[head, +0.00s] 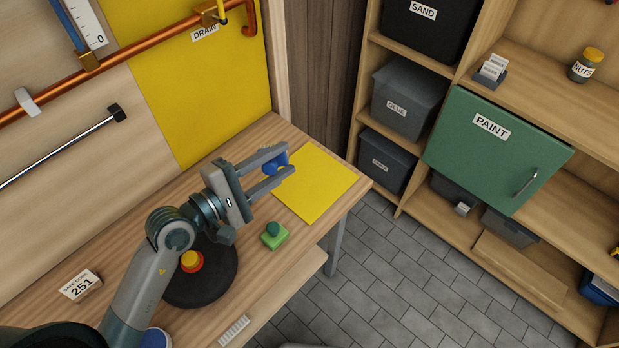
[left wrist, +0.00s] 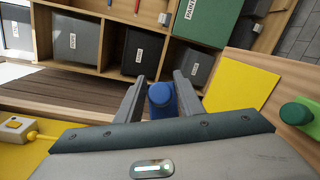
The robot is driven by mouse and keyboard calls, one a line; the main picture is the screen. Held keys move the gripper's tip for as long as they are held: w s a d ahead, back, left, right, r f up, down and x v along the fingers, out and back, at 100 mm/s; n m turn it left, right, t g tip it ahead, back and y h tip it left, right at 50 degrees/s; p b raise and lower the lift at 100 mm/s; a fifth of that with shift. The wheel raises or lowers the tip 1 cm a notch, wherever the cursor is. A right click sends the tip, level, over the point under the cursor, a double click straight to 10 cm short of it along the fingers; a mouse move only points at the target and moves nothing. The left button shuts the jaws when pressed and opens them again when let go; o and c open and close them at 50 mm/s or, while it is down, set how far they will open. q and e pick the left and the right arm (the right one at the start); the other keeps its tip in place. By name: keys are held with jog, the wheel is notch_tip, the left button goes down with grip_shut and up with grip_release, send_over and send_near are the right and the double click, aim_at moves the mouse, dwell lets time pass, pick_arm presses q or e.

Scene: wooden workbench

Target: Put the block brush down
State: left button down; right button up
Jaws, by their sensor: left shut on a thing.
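My left gripper (head: 277,172) is over the back of the wooden bench, beside the yellow mat. It is shut on a blue thing with a rounded knob (head: 270,168), which I take to be the block brush. The left wrist view shows the blue knob (left wrist: 162,98) between the two fingers (left wrist: 160,92). The brush's underside is hidden, and I cannot tell whether it touches the bench. A green block with a dark green knob (head: 274,235) stands on the bench nearer the front edge. My right gripper is not in view.
The flat yellow mat (head: 320,188) lies bare at the bench's far end. A black disc (head: 215,287) with a red and yellow button sits under my arm. A card marked 251 (head: 80,286) stands at left. Shelves with bins and a green PAINT door (head: 500,145) stand beyond the floor gap.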

pick_arm(q)
jog(key=d+f+n+g+y, duration=0.5)
jog(key=d+f+n+y, duration=0.1)
jog(key=n, duration=0.7)
jog(key=shift+w+d+f+n+g, duration=0.35)
jog(key=shift+d+f, duration=0.3)
jog(key=shift+d, duration=0.6)
